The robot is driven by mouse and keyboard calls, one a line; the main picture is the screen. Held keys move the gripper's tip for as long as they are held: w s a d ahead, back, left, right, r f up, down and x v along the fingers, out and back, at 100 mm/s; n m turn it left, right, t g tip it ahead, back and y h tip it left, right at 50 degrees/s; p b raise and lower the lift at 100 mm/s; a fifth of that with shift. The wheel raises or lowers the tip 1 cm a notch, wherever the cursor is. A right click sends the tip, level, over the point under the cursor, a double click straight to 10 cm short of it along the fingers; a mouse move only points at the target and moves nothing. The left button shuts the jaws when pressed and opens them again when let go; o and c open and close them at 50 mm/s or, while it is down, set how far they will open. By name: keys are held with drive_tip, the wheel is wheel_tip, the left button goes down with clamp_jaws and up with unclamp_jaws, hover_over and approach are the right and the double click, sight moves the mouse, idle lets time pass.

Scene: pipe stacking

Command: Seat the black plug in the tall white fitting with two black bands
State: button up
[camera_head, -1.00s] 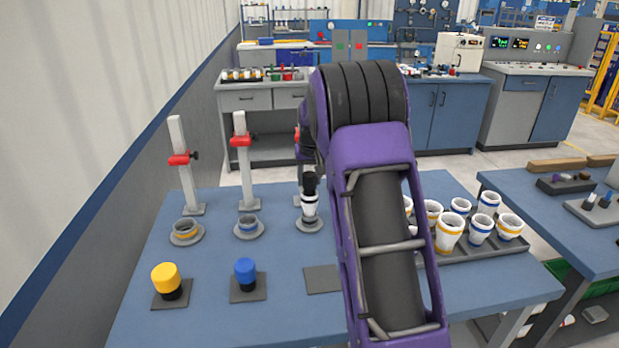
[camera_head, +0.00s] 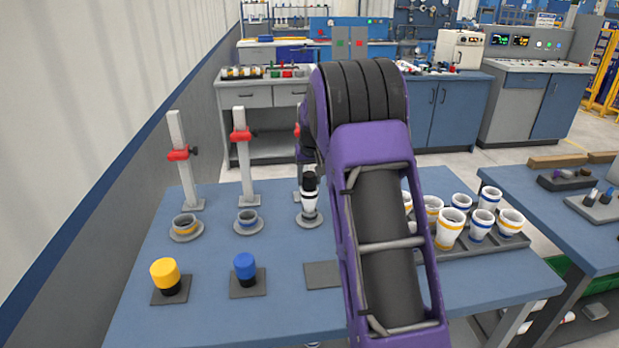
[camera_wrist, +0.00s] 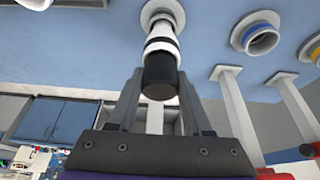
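The tall white fitting with two black bands (camera_head: 310,202) stands upright on a round grey flange, left of my arm in the head view. It also shows at the top of the wrist view (camera_wrist: 162,32). The black plug (camera_wrist: 159,76) is in line with the fitting at its open end; how deep it sits is hard to tell. In the head view the plug (camera_head: 309,180) shows dark above the white body. My gripper (camera_wrist: 160,78) has a finger on each side of the plug, which fills the gap between the tips. My arm hides part of the gripper in the head view.
Two flanges with short rings, yellow-banded (camera_head: 184,225) and blue-banded (camera_head: 247,219), stand left of the fitting, with posts behind. A yellow-topped plug (camera_head: 166,275) and a blue-topped plug (camera_head: 245,268) stand on pads in front. The third pad (camera_head: 322,275) is empty. A tray (camera_head: 490,247) holds several cups at right.

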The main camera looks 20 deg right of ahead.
drive_tip(key=o, duration=0.4)
drive_tip(key=shift+o, duration=0.2)
drive_tip(key=p+v, duration=0.1)
drive_tip(key=v, duration=1.6)
drive_tip(key=shift+r+p, duration=0.2)
drive_tip(key=shift+p, duration=0.2)
